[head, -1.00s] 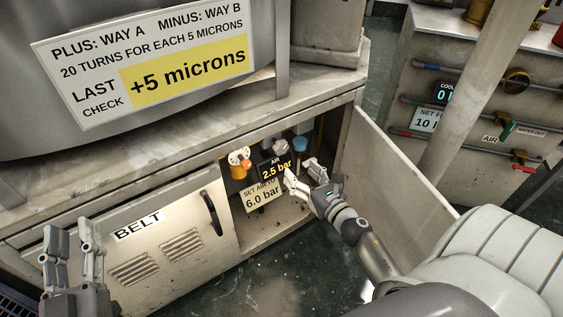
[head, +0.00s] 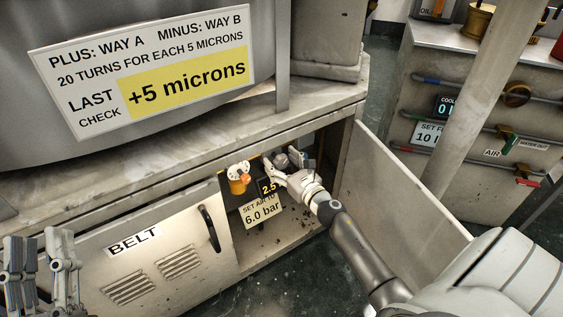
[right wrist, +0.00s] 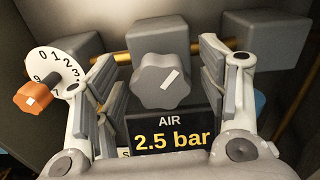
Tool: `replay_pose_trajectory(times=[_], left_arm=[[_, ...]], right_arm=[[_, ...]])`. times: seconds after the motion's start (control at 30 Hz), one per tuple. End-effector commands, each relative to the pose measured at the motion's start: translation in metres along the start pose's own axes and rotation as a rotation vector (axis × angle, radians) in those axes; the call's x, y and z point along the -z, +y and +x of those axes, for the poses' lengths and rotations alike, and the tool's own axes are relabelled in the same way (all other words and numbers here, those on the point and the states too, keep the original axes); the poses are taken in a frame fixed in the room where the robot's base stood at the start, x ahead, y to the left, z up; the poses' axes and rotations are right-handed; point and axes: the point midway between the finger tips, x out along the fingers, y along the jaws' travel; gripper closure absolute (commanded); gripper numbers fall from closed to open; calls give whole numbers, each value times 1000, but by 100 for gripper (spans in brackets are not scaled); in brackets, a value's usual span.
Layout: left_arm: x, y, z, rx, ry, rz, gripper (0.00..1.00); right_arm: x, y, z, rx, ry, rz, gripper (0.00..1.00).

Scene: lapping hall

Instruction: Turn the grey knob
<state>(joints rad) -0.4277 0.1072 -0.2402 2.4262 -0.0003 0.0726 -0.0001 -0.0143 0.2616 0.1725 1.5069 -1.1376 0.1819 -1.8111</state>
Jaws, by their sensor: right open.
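The grey knob (right wrist: 162,82), lobed with a white mark, sits on a grey block above the AIR display (right wrist: 172,135) reading 2.5 bar. My right gripper (right wrist: 160,88) is open, one finger on each side of the knob, with gaps showing between pads and knob. In the head view my right gripper (head: 288,172) reaches into the open cabinet and hides part of the knob and display. The sign (head: 262,215) below reads "SET AIR TO 6.0 bar". My left gripper (head: 42,262) is open and empty at the lower left.
An orange knob (right wrist: 37,98) with a numbered white dial (right wrist: 55,68) stands left of the right gripper. A blue part (right wrist: 260,100) shows behind its right finger. The open cabinet door (head: 395,190) stands right of my arm; the BELT door (head: 165,255) is left.

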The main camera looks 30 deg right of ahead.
Motion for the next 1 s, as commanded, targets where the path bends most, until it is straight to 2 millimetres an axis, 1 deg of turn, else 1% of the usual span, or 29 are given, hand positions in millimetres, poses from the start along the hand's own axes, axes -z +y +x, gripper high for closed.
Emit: replay_pose_trajectory(times=[0.1, 0.3, 0.33, 0.6, 0.7, 1.0], left_arm=[[2, 0, 0, 0, 13, -1, 65], [2, 0, 0, -1, 12, -1, 65], [2, 0, 0, -1, 12, -1, 65], [2, 0, 0, -1, 10, -1, 65], [2, 0, 0, -1, 10, -1, 65], [1, 0, 1, 0, 2, -1, 65]], right_arm=[[0, 0, 3, 0, 0, 0, 34], [0, 0, 3, 0, 0, 0, 34], [0, 0, 3, 0, 0, 0, 35], [0, 0, 3, 0, 0, 0, 70], [0, 0, 3, 0, 0, 0, 80], [0, 0, 3, -1, 0, 47, 80]])
